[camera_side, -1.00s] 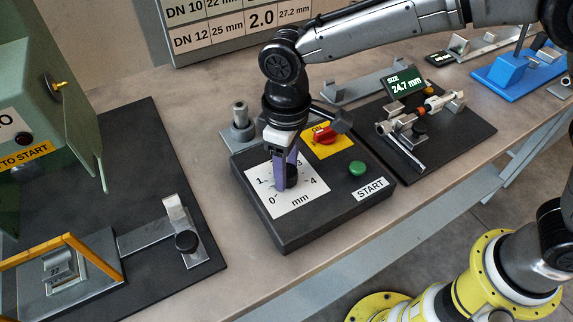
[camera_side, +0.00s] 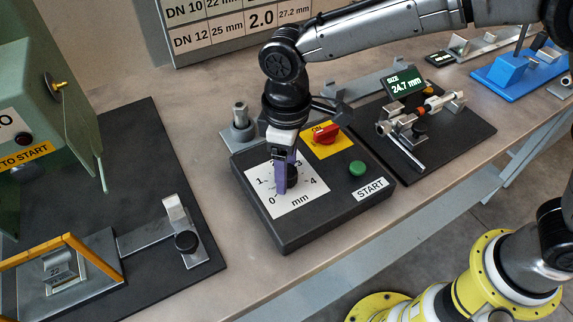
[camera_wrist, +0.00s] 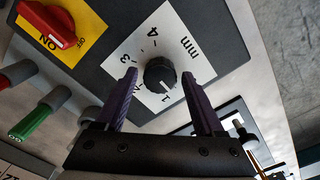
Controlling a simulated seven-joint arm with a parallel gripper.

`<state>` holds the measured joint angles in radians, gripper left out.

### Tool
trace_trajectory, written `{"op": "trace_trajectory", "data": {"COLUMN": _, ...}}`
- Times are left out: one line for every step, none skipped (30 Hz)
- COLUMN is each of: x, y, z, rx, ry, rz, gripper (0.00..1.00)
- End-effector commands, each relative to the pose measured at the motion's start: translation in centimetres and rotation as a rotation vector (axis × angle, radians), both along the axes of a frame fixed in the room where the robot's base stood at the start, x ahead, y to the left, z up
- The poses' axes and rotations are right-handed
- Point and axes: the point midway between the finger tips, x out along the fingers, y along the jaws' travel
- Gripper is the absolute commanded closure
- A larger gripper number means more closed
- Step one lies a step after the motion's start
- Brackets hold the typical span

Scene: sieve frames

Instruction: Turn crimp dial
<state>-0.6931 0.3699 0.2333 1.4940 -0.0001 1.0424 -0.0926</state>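The crimp dial is a black round knob (camera_wrist: 160,74) on a white scale plate (camera_wrist: 196,62) marked in mm, on a dark control box (camera_side: 283,236). In the side view the knob is mostly hidden behind the purple fingers. My gripper (camera_side: 286,182) points down over the dial. In the wrist view my gripper (camera_wrist: 159,77) is open, with one finger on each side of the knob and a narrow visible gap at each side. Whether either finger touches the knob, I cannot tell.
A red switch (camera_side: 325,134) on a yellow plate and a green START button (camera_side: 357,168) sit on the same box. A metal post (camera_side: 240,118) stands behind it. A gauge with a display reading 24.7 mm (camera_side: 405,82) is to the right, and a green machine (camera_side: 70,75) to the left.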

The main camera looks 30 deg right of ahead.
Motion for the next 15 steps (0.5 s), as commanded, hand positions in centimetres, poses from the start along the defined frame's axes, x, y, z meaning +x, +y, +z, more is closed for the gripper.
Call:
{"op": "trace_trajectory", "data": {"x": 0.0, "y": 0.0, "z": -0.1, "rx": -0.001, "ry": 0.001, "rz": 0.0, "gripper": 0.19}}
{"op": "trace_trajectory", "data": {"x": 0.0, "y": 0.0, "z": -0.1, "rx": -0.001, "ry": 0.001, "rz": 0.0, "gripper": 0.19}}
{"op": "trace_trajectory", "data": {"x": 0.0, "y": 0.0, "z": -0.1, "rx": -0.001, "ry": 0.001, "rz": 0.0, "gripper": 0.19}}
{"op": "trace_trajectory", "data": {"x": 0.0, "y": 0.0, "z": -0.1, "rx": -0.001, "ry": 0.001, "rz": 0.0, "gripper": 0.19}}
{"op": "trace_trajectory", "data": {"x": 0.0, "y": 0.0, "z": -0.1, "rx": -0.001, "ry": 0.001, "rz": 0.0, "gripper": 0.19}}
{"op": "trace_trajectory", "data": {"x": 0.0, "y": 0.0, "z": -0.1, "rx": -0.001, "ry": 0.001, "rz": 0.0, "gripper": 0.19}}
{"op": "trace_trajectory", "data": {"x": 0.0, "y": 0.0, "z": -0.2, "rx": -0.001, "ry": 0.001, "rz": 0.0, "gripper": 0.19}}
{"op": "trace_trajectory", "data": {"x": 0.0, "y": 0.0, "z": -0.2, "rx": -0.001, "ry": 0.001, "rz": 0.0, "gripper": 0.19}}
{"op": "trace_trajectory", "data": {"x": 0.0, "y": 0.0, "z": -0.1, "rx": -0.001, "ry": 0.001, "rz": 0.0, "gripper": 0.19}}
{"op": "trace_trajectory", "data": {"x": 0.0, "y": 0.0, "z": -0.1, "rx": -0.001, "ry": 0.001, "rz": 0.0, "gripper": 0.19}}
{"op": "trace_trajectory", "data": {"x": 0.0, "y": 0.0, "z": 0.0, "rx": -0.001, "ry": 0.001, "rz": 0.0, "gripper": 0.19}}
{"op": "trace_trajectory", "data": {"x": 0.0, "y": 0.0, "z": 0.3, "rx": -0.001, "ry": 0.001, "rz": 0.0, "gripper": 0.19}}
{"op": "trace_trajectory", "data": {"x": 0.0, "y": 0.0, "z": 0.5, "rx": 0.001, "ry": -0.001, "rz": 0.0, "gripper": 0.19}}
{"op": "trace_trajectory", "data": {"x": 0.1, "y": 0.1, "z": 0.9, "rx": 0.001, "ry": -0.001, "rz": 0.0, "gripper": 0.19}}
{"op": "trace_trajectory", "data": {"x": 0.1, "y": 0.1, "z": 1.4, "rx": 0.002, "ry": -0.002, "rz": 0.0, "gripper": 0.19}}
